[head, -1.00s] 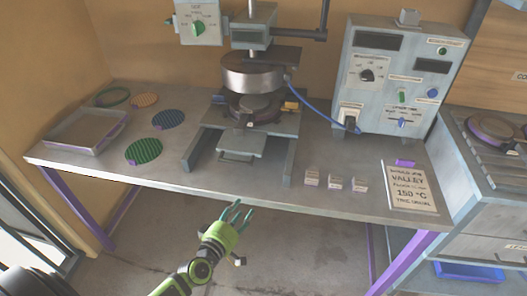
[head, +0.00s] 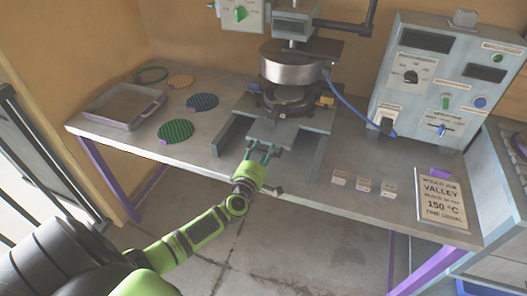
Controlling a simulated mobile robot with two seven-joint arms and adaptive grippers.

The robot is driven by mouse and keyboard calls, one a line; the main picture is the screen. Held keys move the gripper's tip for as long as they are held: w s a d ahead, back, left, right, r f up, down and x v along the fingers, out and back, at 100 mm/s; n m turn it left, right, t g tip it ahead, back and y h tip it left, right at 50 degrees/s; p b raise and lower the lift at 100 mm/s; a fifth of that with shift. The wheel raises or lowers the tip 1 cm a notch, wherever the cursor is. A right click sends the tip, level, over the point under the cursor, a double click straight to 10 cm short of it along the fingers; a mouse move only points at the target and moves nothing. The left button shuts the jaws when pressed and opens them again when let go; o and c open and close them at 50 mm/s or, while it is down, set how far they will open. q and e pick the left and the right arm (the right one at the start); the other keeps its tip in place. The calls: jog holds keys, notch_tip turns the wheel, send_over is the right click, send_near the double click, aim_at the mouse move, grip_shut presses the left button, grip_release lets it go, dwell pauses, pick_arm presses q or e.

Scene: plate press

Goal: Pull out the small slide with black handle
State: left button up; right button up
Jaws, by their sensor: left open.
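The press (head: 290,68) stands on the bench with a round metal head above a lower round block. The small slide (head: 287,133) is a flat grey plate at the press's front, between two grey rails. Its handle at the front edge is partly hidden by my fingers; a dark bit shows beside them. My left gripper (head: 262,150) is open, with its teal fingers pointing at the slide's front edge. It looks empty; I cannot tell whether the fingers touch the handle. My right gripper is out of view.
A control box (head: 440,85) stands right of the press, joined by a blue cable. Small labelled blocks (head: 364,185) and a sign (head: 441,198) lie at the front right. A tray (head: 118,106) and round mesh discs (head: 176,131) lie at the left.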

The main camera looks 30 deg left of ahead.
pick_arm(q)
jog(key=shift+w, duration=0.25)
jog(key=shift+c, duration=0.4)
grip_shut()
jog(key=shift+s, duration=0.15)
jog(key=shift+s+d, duration=0.1)
jog(key=shift+s, duration=0.2)
jog(key=p+v, duration=0.3)
jog(key=v, duration=1.5)
jog(key=shift+s+d+p, duration=0.2)
jog(key=shift+s+p, duration=0.15)
